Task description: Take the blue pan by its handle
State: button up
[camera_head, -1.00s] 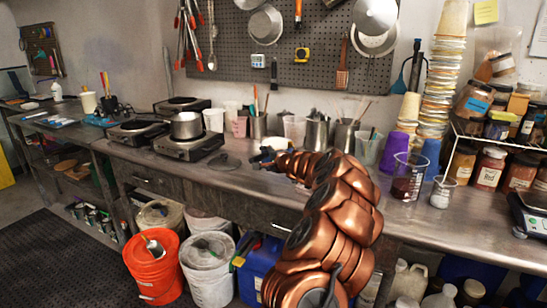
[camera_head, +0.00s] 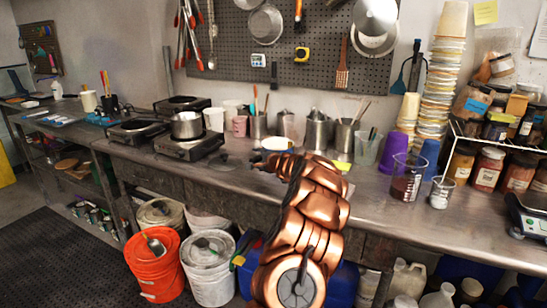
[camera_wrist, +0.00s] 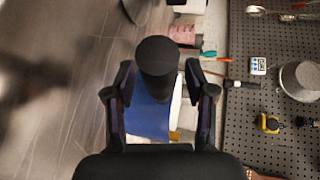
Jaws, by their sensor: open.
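My gripper (camera_wrist: 158,68) is open in the wrist view, with one finger on each side of a dark, round-ended piece (camera_wrist: 157,52). This may be the pan's handle seen nearly end-on; contact with the fingers cannot be told. A blue surface (camera_wrist: 148,122) shows below it between the fingers, probably part of the blue pan. In the head view a pale oval thing (camera_head: 277,144), perhaps the pan's inside, sits on the counter just behind my gripper (camera_head: 260,163). My arm hides much of that spot, and the pan's full outline is not visible.
The steel counter (camera_head: 385,215) holds metal cups (camera_head: 318,132), a beaker (camera_head: 407,177) and purple cups. A hot plate with a saucepan (camera_head: 187,125) stands left of my gripper. A pegboard (camera_head: 300,75) hangs behind. Buckets (camera_head: 155,265) stand on the floor below.

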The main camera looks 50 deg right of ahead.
grip_shut()
dwell(0.4)
jog(key=shift+r, duration=0.3)
